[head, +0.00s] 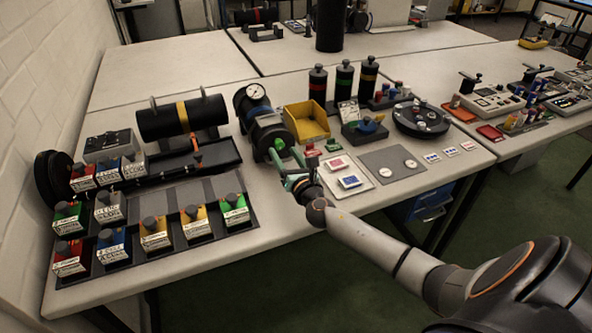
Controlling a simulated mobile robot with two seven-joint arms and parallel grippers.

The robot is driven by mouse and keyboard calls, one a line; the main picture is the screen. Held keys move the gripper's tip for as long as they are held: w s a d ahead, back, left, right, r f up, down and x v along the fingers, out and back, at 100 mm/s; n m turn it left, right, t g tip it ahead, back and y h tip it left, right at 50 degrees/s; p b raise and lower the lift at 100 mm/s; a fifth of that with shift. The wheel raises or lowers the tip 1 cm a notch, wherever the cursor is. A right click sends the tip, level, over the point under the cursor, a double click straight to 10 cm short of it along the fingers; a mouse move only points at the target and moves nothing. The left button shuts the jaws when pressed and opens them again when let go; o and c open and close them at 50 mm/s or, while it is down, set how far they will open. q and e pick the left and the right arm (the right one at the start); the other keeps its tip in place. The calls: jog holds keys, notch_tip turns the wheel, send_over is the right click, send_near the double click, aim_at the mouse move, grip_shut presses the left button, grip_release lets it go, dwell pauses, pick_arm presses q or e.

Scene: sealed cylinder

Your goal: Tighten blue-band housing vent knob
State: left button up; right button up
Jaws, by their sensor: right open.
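The blue-band housing (258,122) is a dark cylinder lying near the middle of the table, with a round white gauge (255,91) at its top. A small green knob (279,143) shows at its near right end; I cannot tell for certain that it is the vent knob. My right gripper (288,168) is open, just in front of this end and close to the green knob. I cannot tell whether the fingers touch the knob, and the arm hides part of the area. My left gripper is not in view.
A yellow-band cylinder (202,111) lies to the left. Several colored labeled blocks stand in a rack (165,253) at front left. A yellow bin (307,121) is right of the housing. A grey mat (383,173) and a black round turntable (404,125) lie further right.

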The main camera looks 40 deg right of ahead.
jog(key=v, duration=1)
jog(key=shift+s, duration=0.2)
jog(key=s+f+m+g, duration=0.1)
jog(key=s+m, duration=0.1)
jog(key=m, duration=0.1)
jog(key=s+f+m+g+h, duration=0.1)
jog(key=m, duration=0.3)
jog(key=s+f+m+g+h, duration=0.1)
jog(key=s+m, duration=0.1)
jog(key=m, duration=0.2)
jog(key=shift+s+a+g, duration=0.15)
jog(key=shift+s+g, duration=0.15)
jog(key=shift+g, duration=0.1)
jog(key=s+a+f+m+g+y, duration=0.3)
jog(key=s+a+m+g, duration=0.2)
jog(key=s+a+m, duration=0.35)
jog(key=s+a+f+m+g+y, duration=0.35)
jog(key=s+a+m+g, duration=0.2)
jog(key=s+m, duration=0.5)
jog(key=w+a+f+n+t+y+p, duration=0.1)
jog(key=w+a+f+t+y+p, duration=0.1)
jog(key=f+t, duration=0.4)
notch_tip(320, 180, down, 3)
jog(key=w+a, duration=0.1)
jog(key=a, duration=0.1)
jog(key=shift+a+n+p, duration=0.25)
jog(key=shift+n+p, duration=0.05)
